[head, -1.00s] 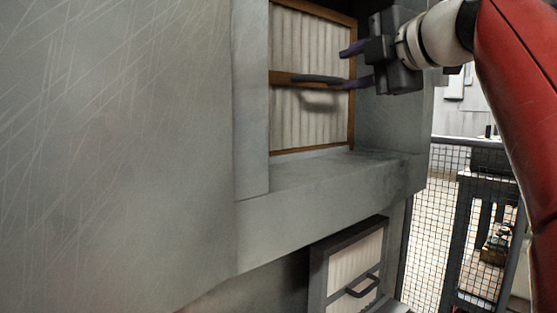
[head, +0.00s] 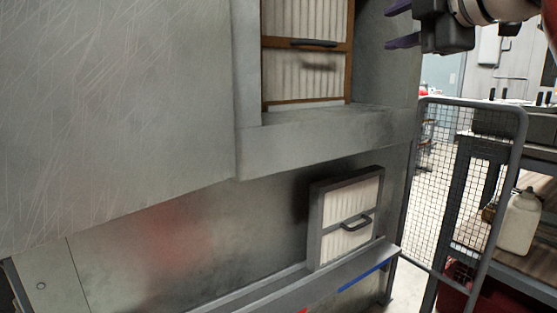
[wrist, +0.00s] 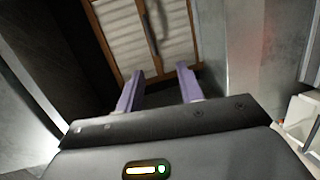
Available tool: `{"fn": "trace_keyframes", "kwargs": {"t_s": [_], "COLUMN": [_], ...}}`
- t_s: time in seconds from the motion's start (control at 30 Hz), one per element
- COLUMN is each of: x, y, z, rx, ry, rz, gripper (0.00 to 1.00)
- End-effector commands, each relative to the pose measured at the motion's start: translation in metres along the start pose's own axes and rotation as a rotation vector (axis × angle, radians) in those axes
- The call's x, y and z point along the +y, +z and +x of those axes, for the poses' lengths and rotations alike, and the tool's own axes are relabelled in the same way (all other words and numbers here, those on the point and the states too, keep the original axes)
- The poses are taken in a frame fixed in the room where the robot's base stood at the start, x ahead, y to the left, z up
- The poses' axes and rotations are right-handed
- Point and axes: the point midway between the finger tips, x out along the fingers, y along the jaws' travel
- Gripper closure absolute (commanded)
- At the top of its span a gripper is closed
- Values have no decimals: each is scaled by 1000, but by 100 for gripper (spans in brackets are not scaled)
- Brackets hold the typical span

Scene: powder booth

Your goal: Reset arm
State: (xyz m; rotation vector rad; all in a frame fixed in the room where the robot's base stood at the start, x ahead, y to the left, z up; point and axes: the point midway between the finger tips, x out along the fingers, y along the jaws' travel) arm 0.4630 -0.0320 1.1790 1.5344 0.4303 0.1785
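My gripper (head: 401,27) is at the top right of the head view, to the right of the recess in the grey booth wall. Its two purple fingers are apart with nothing between them. The wrist view also shows my gripper (wrist: 160,88) open and empty. A pleated filter (head: 305,72) with a brown frame and a dark handle sits in the recess; its top is cut off in the head view. The wrist view shows this filter (wrist: 125,28) beyond my fingertips, apart from them.
A second pleated filter (head: 348,215) with a grey frame and dark handle stands on a ledge (head: 350,275) below. A wire mesh panel (head: 440,180) stands at the right. Behind it is a bench with a white bottle (head: 520,222).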

Motion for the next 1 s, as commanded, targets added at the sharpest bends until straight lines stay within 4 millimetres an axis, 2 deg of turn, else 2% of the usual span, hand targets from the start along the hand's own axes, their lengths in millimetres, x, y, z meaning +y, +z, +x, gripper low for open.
{"fn": "trace_keyframes", "kwargs": {"t_s": [0.33, 0.47, 0.57, 0.67, 0.77, 0.9, 1.0], "x": [-51, -85, -118, -165, -228, -330, -398], "y": [-2, -5, -10, -20, -34, -58, -72], "z": [5, 6, 6, 5, -2, -21, -39], "rx": [-34, -68, -109, -174, -284, -501, -668], "ry": [-104, -168, -226, -299, -384, -476, -501], "rz": [287, 452, 600, 780, 995, 1279, 1432], "gripper": [63, 63, 63, 63, 63, 63, 63]}}
